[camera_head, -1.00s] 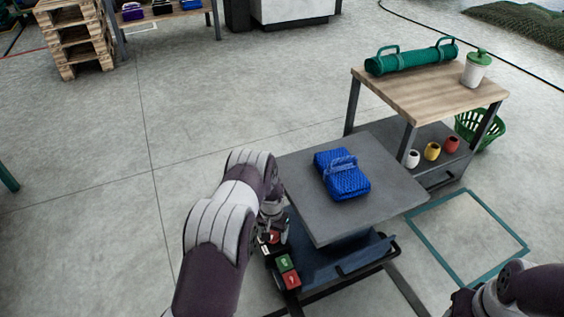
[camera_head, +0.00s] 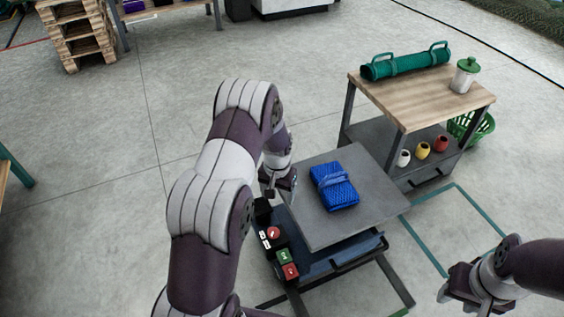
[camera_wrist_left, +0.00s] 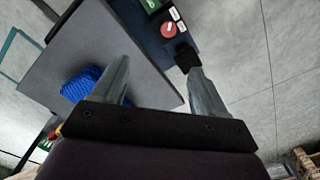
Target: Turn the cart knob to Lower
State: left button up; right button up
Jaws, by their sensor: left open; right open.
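The cart (camera_head: 352,215) has a grey top and a control box on its left side. A round red knob (camera_head: 273,233) with a white mark sits on the box. Small white labels (camera_head: 265,239) lie beside it, too small to read. The knob also shows in the left wrist view (camera_wrist_left: 168,29), beyond the fingers. My left gripper (camera_head: 279,191) is open and empty, above the cart's left edge and apart from the knob. In the wrist view its fingers (camera_wrist_left: 159,72) are spread. My right gripper (camera_head: 458,292) is at the lower right, away from the cart.
A green button (camera_head: 284,257) and a red button (camera_head: 290,271) are near the knob. A blue net bundle (camera_head: 334,187) lies on the cart top. A wooden-topped table (camera_head: 425,90) stands behind right. Floor left of the cart is clear.

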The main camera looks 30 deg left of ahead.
pick_arm(q)
notch_tip(320, 180, up, 12)
jog(key=s+d+p, duration=0.2)
jog(key=p, duration=0.3)
jog(key=shift+d, duration=0.2)
jog(key=shift+s+f, duration=0.1)
